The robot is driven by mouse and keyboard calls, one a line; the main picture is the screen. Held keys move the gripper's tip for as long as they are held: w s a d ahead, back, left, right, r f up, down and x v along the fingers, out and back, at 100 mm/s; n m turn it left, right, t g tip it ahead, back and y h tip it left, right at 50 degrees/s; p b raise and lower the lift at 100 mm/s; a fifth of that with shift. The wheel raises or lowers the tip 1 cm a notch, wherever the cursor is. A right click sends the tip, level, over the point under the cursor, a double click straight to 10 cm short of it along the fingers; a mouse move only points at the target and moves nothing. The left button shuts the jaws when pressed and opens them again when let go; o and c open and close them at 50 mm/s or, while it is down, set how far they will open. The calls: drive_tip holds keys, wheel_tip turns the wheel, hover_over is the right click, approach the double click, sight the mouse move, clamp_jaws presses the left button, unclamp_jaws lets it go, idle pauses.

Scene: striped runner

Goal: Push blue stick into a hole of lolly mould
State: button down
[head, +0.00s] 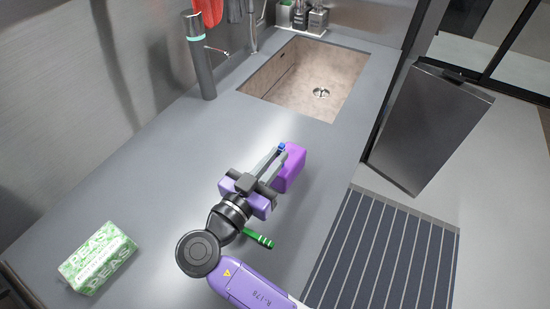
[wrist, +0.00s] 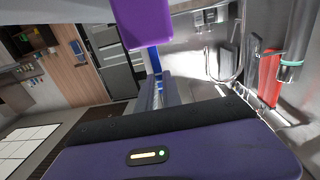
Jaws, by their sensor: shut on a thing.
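The purple lolly mould (head: 293,167) is a block on the grey counter, just right of my gripper (head: 278,156). It also shows at the top of the wrist view (wrist: 143,22). My gripper is shut on the blue stick (head: 282,147), of which only a small blue end shows past the fingertips. In the wrist view the blue stick (wrist: 156,62) shows between the narrow fingers (wrist: 161,88), close to the mould's lower edge. I cannot tell whether stick and mould touch. The mould's holes are not visible.
A green banded object (head: 258,239) lies beside my arm, partly hidden. A green-white peas bag (head: 97,258) lies at the front left.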

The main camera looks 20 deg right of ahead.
drive_tip(key=shift+f+b, duration=1)
drive_tip(key=shift+b, duration=0.1)
idle(0.6)
drive_tip(key=c, duration=1.4)
unclamp_jaws()
drive_tip(key=shift+c, duration=0.2)
wheel_tip(320, 180, up, 20)
drive_tip(key=b, duration=0.1)
drive_tip(key=shift+b, duration=0.35)
